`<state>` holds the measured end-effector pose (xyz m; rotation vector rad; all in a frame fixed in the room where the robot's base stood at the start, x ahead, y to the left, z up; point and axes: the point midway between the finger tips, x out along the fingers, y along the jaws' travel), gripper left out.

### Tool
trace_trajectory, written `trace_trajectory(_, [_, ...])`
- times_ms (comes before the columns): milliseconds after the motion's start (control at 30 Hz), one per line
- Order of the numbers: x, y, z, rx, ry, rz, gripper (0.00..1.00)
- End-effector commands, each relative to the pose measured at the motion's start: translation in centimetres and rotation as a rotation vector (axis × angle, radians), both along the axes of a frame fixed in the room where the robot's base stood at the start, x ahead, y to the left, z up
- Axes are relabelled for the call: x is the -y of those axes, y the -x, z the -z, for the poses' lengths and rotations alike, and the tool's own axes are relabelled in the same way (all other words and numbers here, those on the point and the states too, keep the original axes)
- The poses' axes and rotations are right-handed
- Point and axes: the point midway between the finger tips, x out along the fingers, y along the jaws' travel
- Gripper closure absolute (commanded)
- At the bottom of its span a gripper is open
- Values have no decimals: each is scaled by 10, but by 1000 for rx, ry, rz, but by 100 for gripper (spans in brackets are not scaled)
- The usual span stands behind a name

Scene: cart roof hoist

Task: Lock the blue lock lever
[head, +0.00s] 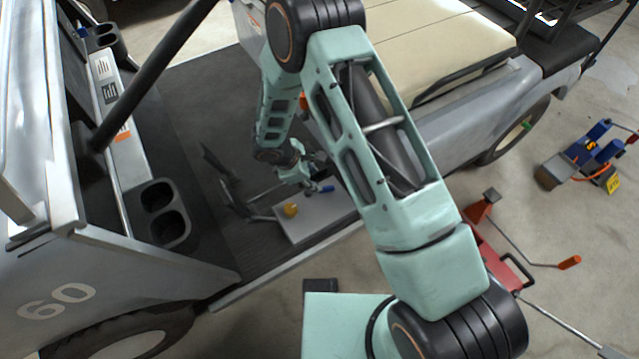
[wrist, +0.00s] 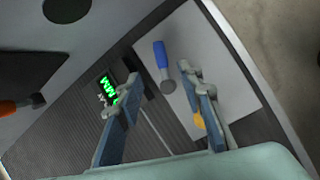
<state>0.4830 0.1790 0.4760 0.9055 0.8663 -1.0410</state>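The blue lock lever (wrist: 160,55) shows in the wrist view as a short blue handle on a grey round pivot (wrist: 168,87), set on a pale plate (wrist: 222,75). It also shows small in the head view (head: 327,188), at the upper right of the plate on the cart floor. My gripper (wrist: 158,80) is open and empty. Its two fingers stand apart, with the lever seen between and beyond their tips. In the head view my gripper (head: 314,170) is just above the lever, and the arm hides part of that area. I cannot tell whether it touches.
A yellow knob (head: 291,210) sits on the same plate; the right finger partly covers it in the wrist view. A green-lit display (wrist: 107,88) and an orange-ended handle (wrist: 10,107) are at left there. Pedals (head: 235,195), a dark post (head: 150,75) and the seat (head: 430,40) flank the floor.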

Motion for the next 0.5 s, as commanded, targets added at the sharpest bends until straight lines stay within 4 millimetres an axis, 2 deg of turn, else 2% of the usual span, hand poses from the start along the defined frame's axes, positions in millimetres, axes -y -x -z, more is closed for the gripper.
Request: trace_trajectory(500, [30,-23,81,-1,2,4,66])
